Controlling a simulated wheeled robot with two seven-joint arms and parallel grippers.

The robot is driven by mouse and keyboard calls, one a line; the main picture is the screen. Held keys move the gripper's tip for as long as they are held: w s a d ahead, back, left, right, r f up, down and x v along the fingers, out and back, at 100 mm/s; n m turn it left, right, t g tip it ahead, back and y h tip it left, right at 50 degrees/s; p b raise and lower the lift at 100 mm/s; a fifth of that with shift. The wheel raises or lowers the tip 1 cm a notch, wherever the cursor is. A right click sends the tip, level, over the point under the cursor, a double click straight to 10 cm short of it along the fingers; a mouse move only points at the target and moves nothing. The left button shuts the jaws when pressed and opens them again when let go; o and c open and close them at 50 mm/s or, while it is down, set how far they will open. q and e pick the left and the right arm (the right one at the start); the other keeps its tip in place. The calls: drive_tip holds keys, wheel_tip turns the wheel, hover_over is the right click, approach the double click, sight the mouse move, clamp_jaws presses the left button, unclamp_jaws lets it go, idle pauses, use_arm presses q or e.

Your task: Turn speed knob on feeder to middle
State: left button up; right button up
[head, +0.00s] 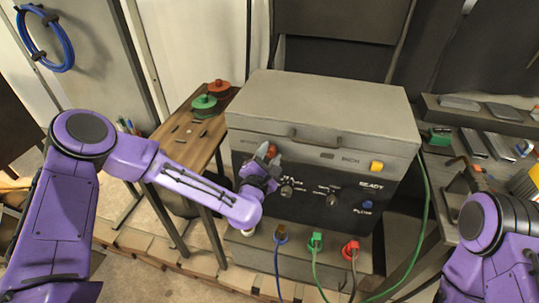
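The feeder (318,105) is a grey box with a black front panel. Two dark knobs show on the panel: one at the left (287,190) just right of my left gripper, and one near the middle (332,198). Their labels are too small to read, so I cannot tell which is the speed knob or where it points. My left gripper (268,154) is at the panel's upper left, its grey fingertips apart, with something red showing between them. Whether it touches the panel is unclear. The gripper hides part of the panel. My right gripper is out of view.
A yellow button (376,166) and a blue button (367,205) are on the panel's right. Cables hang from a green plug (316,241) and a red plug (350,250) below. A wooden table (183,140) stands left; a cluttered bench is at right.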

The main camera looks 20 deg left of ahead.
use_arm(q)
drive_tip(key=c, duration=0.6)
drive_tip(key=shift+o, duration=0.2)
drive_tip(key=shift+m, duration=0.4)
drive_tip(key=m+b, duration=0.1)
drive_tip(key=m, duration=0.1)
drive_tip(key=shift+d+m, duration=0.1)
drive_tip(key=shift+m, duration=0.3)
drive_tip(key=m+b, duration=0.1)
drive_tip(key=m, duration=0.2)
drive_tip(key=shift+m, duration=0.3)
drive_tip(key=m, duration=0.5)
drive_tip(key=shift+f+b, duration=0.1)
drive_tip(key=shift+b, duration=0.2)
drive_tip(key=shift+m+y, duration=0.3)
drive_tip(key=shift+m, duration=2.3)
